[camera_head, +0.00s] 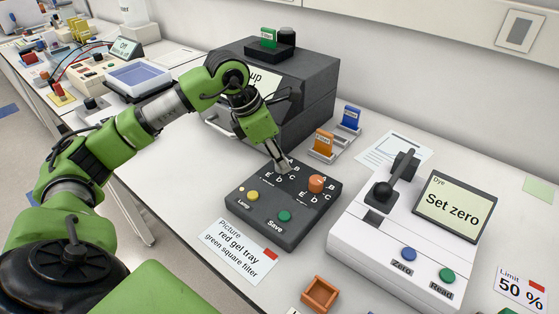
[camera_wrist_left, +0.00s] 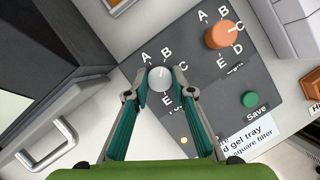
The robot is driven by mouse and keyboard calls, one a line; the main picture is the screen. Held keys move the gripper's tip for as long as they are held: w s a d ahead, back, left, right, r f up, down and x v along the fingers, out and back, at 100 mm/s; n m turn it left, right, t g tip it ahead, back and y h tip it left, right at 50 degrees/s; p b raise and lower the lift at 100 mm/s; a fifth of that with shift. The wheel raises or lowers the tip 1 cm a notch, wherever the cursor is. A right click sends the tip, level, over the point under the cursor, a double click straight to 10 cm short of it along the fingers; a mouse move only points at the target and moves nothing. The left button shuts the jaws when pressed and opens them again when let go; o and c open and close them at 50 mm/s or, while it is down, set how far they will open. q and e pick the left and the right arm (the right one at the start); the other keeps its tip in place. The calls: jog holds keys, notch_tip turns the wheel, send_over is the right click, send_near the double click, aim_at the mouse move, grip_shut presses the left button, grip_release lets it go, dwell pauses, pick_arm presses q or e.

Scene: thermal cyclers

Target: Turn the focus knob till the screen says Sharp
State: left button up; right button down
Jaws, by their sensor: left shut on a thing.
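The dark control panel (camera_head: 283,200) stands on the bench. Its grey knob (camera_wrist_left: 159,78), with letters around it, sits between the fingertips of my left gripper (camera_wrist_left: 153,93). My left gripper (camera_head: 282,168) is shut on this knob, and its fingers hide part of the lettering and label. I cannot read the label in full, nor tell exactly where the knob points. A second, orange knob (camera_head: 316,184) with its own letters is beside it, also in the wrist view (camera_wrist_left: 226,35). The black box's screen (camera_head: 258,84) is partly hidden by my arm; only "up" is readable. My right gripper is not in view.
The panel has a green Save button (camera_head: 284,215) and a yellow lamp button (camera_head: 252,196). A white device (camera_head: 400,235) with a "Set zero" screen (camera_head: 453,208) stands to the right. Orange (camera_head: 323,144) and blue (camera_head: 351,117) tagged pieces stand behind. An orange tray (camera_head: 319,293) lies in front.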

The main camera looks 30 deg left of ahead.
pick_arm(q)
jog(key=shift+f+m, duration=0.1)
jog(key=shift+m, duration=0.2)
jog(key=o, duration=1.1)
jog(key=shift+a+r, duration=0.15)
jog(key=shift+r, duration=0.35)
jog(key=v, duration=1.1)
